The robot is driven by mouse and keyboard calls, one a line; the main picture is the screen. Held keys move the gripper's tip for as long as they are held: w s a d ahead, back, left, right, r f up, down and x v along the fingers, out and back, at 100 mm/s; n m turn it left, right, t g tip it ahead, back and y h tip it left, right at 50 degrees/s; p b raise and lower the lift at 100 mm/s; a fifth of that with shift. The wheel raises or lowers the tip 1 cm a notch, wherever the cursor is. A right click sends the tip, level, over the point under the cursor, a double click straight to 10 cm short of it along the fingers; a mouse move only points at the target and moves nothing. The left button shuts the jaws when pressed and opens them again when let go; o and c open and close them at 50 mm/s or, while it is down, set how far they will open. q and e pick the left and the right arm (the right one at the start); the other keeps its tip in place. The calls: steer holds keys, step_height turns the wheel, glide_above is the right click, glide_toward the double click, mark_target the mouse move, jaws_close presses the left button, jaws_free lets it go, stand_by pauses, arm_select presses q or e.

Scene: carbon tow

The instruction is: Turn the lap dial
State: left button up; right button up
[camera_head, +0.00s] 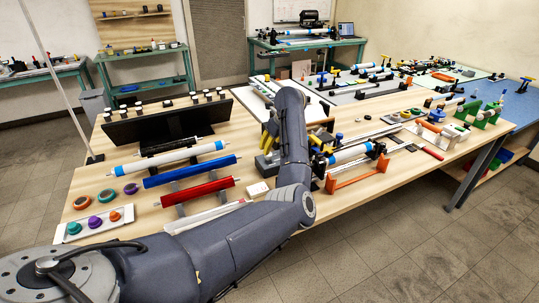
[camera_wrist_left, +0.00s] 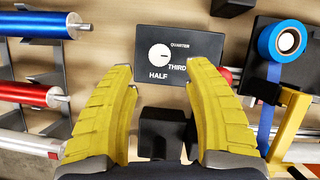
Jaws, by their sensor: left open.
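The lap dial (camera_wrist_left: 160,54) is a round white knob on a dark panel (camera_wrist_left: 180,75) lettered QUARTER, THIRD and HALF. It lies in the upper middle of the left wrist view. A short dark mark shows on the knob, but I cannot tell for sure which word it points to. My left gripper (camera_wrist_left: 161,72) has yellow fingers, spread wide on either side of the panel's lower part. It is open and holds nothing. In the head view the left gripper (camera_head: 266,143) is partly hidden behind my arm, and I cannot make out the dial there.
A blue tape roll (camera_wrist_left: 285,41) and a yellow bracket (camera_wrist_left: 289,120) stand to the right in the wrist view. A blue roll (camera_wrist_left: 38,25) and a red roll (camera_wrist_left: 25,93) lie to the left. A dark block (camera_wrist_left: 161,135) sits between the finger bases. The wooden table (camera_head: 110,185) is crowded.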

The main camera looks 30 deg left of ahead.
mark_target(270, 155)
arm_select(q)
steer(key=shift+x, duration=3)
steer(key=shift+o, duration=0.3)
jaws_close()
steer(key=shift+f, duration=0.1)
